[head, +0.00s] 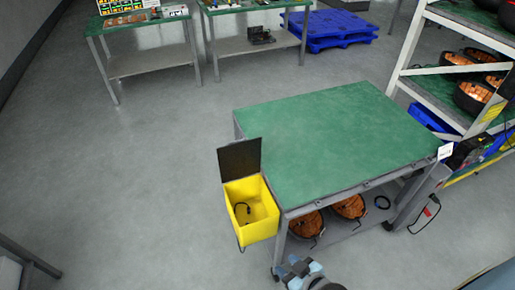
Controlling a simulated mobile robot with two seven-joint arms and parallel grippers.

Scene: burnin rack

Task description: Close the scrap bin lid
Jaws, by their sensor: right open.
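The yellow scrap bin (262,228) hangs at the left end of the green-topped workbench (335,135). Its dark lid (239,158) stands upright at the back edge, so the bin is open. A small dark curled item (242,208) lies inside the bin. My right gripper (298,268) is at the bottom edge of the head view, below and to the right of the bin and apart from it. It is open, with nothing seen in it. My left gripper is not in view.
Round black-and-orange items (305,224) sit on the bench's lower shelf. A tall rack (402,70) stands at the right. Two tables (150,62) and a blue pallet (335,30) are at the back. The floor left of the bin is clear.

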